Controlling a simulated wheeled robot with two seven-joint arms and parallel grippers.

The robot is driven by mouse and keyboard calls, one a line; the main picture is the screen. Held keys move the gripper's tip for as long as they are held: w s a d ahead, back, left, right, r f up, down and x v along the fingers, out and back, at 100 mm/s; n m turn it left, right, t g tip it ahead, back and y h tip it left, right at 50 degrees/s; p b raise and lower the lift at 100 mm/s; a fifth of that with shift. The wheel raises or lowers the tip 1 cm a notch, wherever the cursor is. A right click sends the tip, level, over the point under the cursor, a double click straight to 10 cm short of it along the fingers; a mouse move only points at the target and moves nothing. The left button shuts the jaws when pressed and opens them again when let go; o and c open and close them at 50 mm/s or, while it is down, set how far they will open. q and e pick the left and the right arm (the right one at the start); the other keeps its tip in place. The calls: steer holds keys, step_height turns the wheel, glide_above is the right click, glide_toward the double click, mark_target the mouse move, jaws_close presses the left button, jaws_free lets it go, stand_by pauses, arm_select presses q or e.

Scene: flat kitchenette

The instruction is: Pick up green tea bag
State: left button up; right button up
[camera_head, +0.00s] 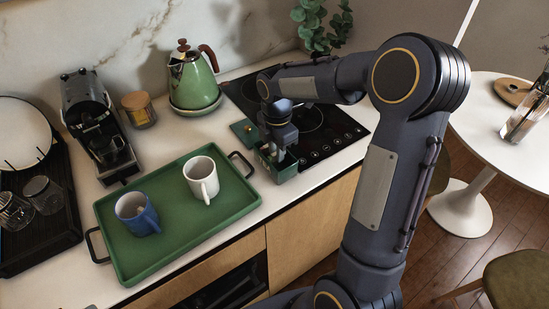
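A small green open box (284,173) stands on the counter just right of the tray, by the cooktop's left front corner. My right gripper (276,152) points down into its opening. The fingertips are hidden or too small to tell whether they are open or shut. No green tea bag can be made out; the box's inside is mostly hidden by the gripper. A green square piece (245,130), like a lid, lies just behind the box. My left gripper is not in view.
A green tray (183,242) with black handles holds a white mug (202,178) and a blue mug (136,214). A green kettle (195,84), a jar (139,110) and a coffee machine (97,125) stand behind. The black cooktop (335,133) lies right of the box.

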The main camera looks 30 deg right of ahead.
step_height(320, 180, down, 2)
steer(key=shift+f, duration=0.1)
jaws_close()
stand_by(0.4)
